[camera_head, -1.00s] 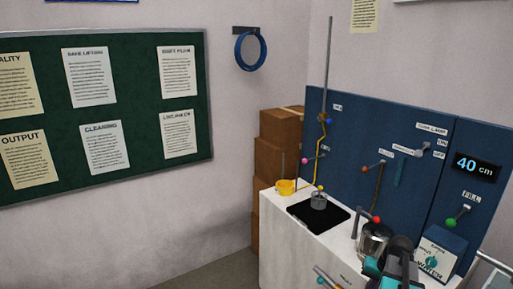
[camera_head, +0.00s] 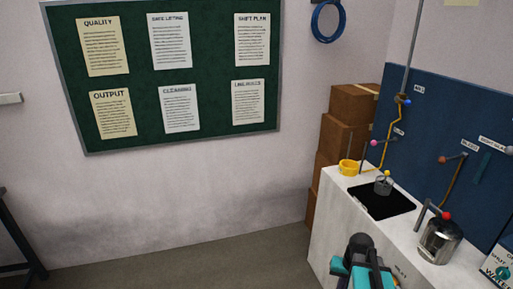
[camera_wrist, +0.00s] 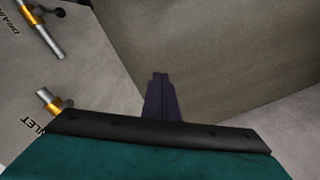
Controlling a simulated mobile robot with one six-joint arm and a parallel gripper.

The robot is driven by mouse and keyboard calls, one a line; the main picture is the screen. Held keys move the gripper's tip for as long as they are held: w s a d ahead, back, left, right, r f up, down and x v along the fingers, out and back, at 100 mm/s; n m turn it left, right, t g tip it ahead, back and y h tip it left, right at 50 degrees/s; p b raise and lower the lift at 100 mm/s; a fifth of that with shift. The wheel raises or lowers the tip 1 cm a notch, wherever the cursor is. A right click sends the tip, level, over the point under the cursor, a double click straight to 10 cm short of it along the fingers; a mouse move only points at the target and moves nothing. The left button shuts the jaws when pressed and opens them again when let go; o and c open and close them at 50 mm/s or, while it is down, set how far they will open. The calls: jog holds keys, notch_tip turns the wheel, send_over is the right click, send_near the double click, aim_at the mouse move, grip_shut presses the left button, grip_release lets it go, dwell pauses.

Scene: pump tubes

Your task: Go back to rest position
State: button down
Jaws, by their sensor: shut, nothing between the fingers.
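My gripper (camera_wrist: 158,90) shows in the wrist view as dark fingers closed together, with nothing between them. It hangs in free air over the grey floor (camera_wrist: 230,50), beside the bench front. In the head view my teal and dark arm is at the bottom, in front of the white bench (camera_head: 345,215); the fingertips cannot be made out there.
Two metal pipe stubs with gold fittings, the upper (camera_wrist: 42,30) and the lower (camera_wrist: 48,102), stick out of the bench front. On the bench stand a yellow ring-like cup (camera_head: 348,168), a grey weight (camera_head: 383,187) on a black pad and a metal pot (camera_head: 438,243). Brown boxes (camera_head: 345,137) stand behind.

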jog(key=s+a+f+n, duration=0.2)
jog(key=a+f+n, duration=0.15)
jog(key=a, duration=1.05)
jog(key=s+f+g+b, duration=0.6)
jog(key=s+f+b, duration=0.4)
jog(key=s+f, duration=1.6)
notch_tip(320, 180, down, 2)
jog(key=shift+d+f+h, duration=0.15)
jog(key=shift+h, duration=0.25)
jog(key=shift+m, duration=0.25)
